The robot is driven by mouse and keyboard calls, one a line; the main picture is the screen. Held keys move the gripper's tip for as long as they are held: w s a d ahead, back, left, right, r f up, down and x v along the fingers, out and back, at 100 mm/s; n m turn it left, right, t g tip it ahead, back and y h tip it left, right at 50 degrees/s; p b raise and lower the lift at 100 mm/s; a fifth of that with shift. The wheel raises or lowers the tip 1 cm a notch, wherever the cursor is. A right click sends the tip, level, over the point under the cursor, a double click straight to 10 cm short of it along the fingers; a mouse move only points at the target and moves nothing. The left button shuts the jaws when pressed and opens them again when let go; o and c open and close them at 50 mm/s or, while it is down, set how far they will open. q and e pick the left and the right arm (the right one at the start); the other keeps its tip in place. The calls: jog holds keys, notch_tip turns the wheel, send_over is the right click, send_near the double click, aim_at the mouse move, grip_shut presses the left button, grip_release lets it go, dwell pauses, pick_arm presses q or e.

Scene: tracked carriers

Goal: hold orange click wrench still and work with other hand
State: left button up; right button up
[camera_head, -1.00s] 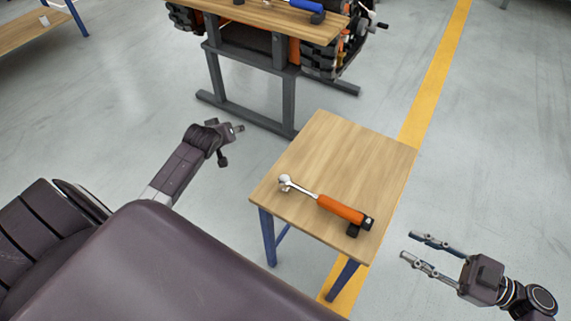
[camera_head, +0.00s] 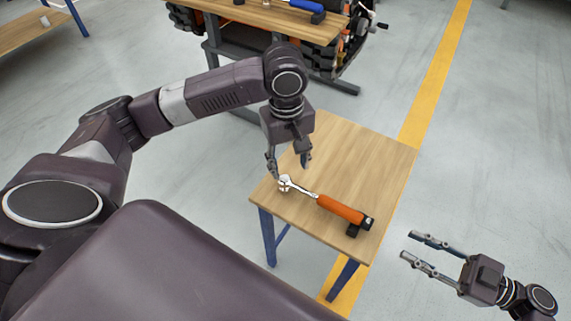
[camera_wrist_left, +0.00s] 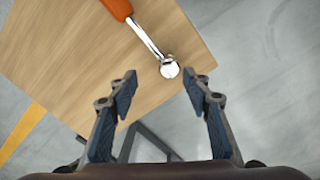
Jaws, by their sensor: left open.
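The orange click wrench (camera_head: 341,209) lies on the small wooden table (camera_head: 365,150), its silver head to the left and its orange handle to the right. A dark block is under the handle end. My left gripper (camera_head: 288,168) is open and points down just above and behind the silver head. In the left wrist view the open fingers (camera_wrist_left: 158,88) are apart, with the wrench head (camera_wrist_left: 169,68) showing between and beyond their tips. I cannot tell that they touch it. My right gripper (camera_head: 416,247) is open and empty, off the table's right side.
A larger workbench (camera_head: 270,18) with a blue-handled tool (camera_head: 303,5) stands at the back, with a tracked carrier (camera_head: 345,50) behind it. A yellow floor line (camera_head: 432,85) runs past the table. Most of the small tabletop is bare.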

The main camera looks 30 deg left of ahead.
aim_at(285, 180)
pick_arm(q)
jog(key=shift+s+a, duration=0.2)
jog(key=shift+s, duration=0.3)
jog(key=shift+s+f, duration=0.15)
jog(key=shift+f, duration=0.15)
notch_tip(285, 180, down, 7)
jog(key=shift+f, duration=0.1)
